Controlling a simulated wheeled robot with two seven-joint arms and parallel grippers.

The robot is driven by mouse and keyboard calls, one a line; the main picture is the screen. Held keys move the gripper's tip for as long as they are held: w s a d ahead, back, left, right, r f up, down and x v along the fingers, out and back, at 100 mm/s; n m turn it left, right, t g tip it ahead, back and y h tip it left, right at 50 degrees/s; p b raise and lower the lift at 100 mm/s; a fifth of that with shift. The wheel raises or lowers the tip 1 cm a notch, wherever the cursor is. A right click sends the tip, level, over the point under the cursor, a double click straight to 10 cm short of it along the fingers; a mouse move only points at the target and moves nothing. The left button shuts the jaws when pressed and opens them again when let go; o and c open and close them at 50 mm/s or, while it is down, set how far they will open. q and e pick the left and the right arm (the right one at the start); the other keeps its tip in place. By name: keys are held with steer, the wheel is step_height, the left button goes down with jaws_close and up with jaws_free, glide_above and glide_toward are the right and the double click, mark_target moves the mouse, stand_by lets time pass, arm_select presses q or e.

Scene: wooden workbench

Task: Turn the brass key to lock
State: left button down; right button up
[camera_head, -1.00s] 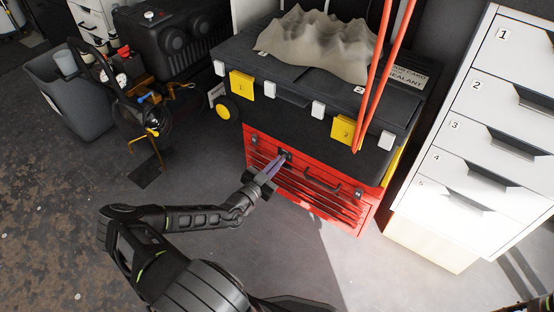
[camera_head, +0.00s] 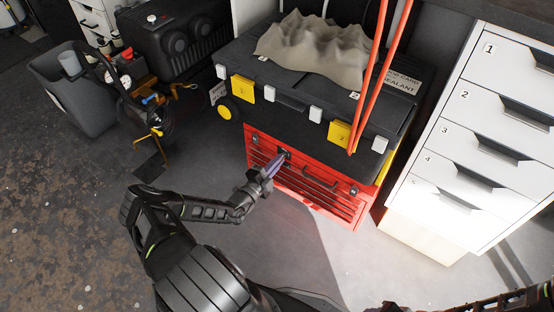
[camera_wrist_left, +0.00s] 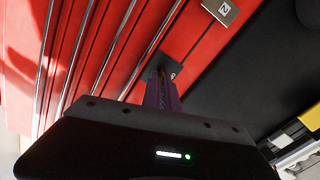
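The red drawer cabinet (camera_head: 322,205) stands under a black toolbox. A small dark lock plate (camera_head: 286,154) is at the upper left of its front; it also shows in the left wrist view (camera_wrist_left: 174,71). My left gripper (camera_head: 277,159) has its purple fingertips at this plate, close together. In the left wrist view the fingers (camera_wrist_left: 161,88) point straight at the plate. The brass key cannot be made out; the fingers cover the spot in front of the lock. Whether they are closed on something does not show. My right gripper is not in view.
A black toolbox (camera_head: 300,105) with yellow and white latches sits on the cabinet. Orange tubes (camera_head: 380,75) rise in front of it. White numbered drawers (camera_head: 470,150) stand at the right, a black compressor (camera_head: 165,110) at the left. Floor before the cabinet is clear.

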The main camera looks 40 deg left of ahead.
arm_select(q)
steer(key=m+p, duration=0.1)
steer(key=m, duration=0.3)
stand_by(0.4)
steer(key=c, duration=1.6)
jaws_free()
steer(key=shift+c, duration=0.2)
steer(key=s+p, duration=0.1)
steer(key=s, duration=0.7)
steer(key=shift+d+p, duration=0.15)
steer(key=shift+p, duration=0.25)
steer(key=shift+w, duration=0.1)
